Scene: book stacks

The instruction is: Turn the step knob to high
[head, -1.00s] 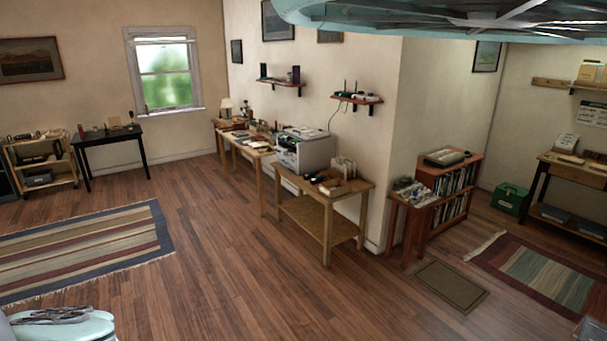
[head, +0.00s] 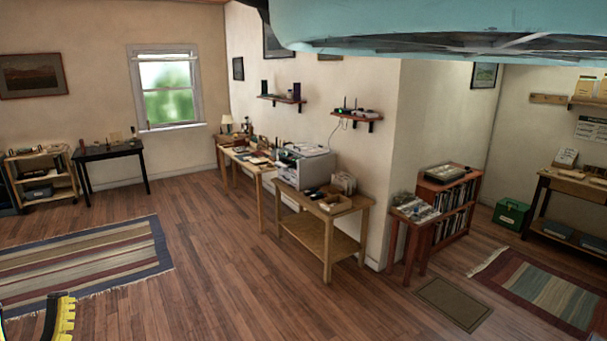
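I cannot make out a step knob in the head view; any knob is too small or hidden at this distance. A dark box-like device with a pale top (head: 447,172) sits on the red-brown bookcase (head: 472,184). A pale printer-like machine (head: 306,167) stands by the long wooden tables along the wall. Neither shows a readable knob. A yellow and black toothed part at the bottom left edge may be my gripper (head: 60,318); only a piece shows. Whether it is open or shut cannot be seen.
A wooden table (head: 318,238) stands in the middle, and a small red-brown table (head: 394,235) stands by the bookcase. A striped rug (head: 80,255), another rug (head: 540,285) and a brown mat (head: 453,303) lie flat. The wooden floor (head: 215,265) is open at centre left.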

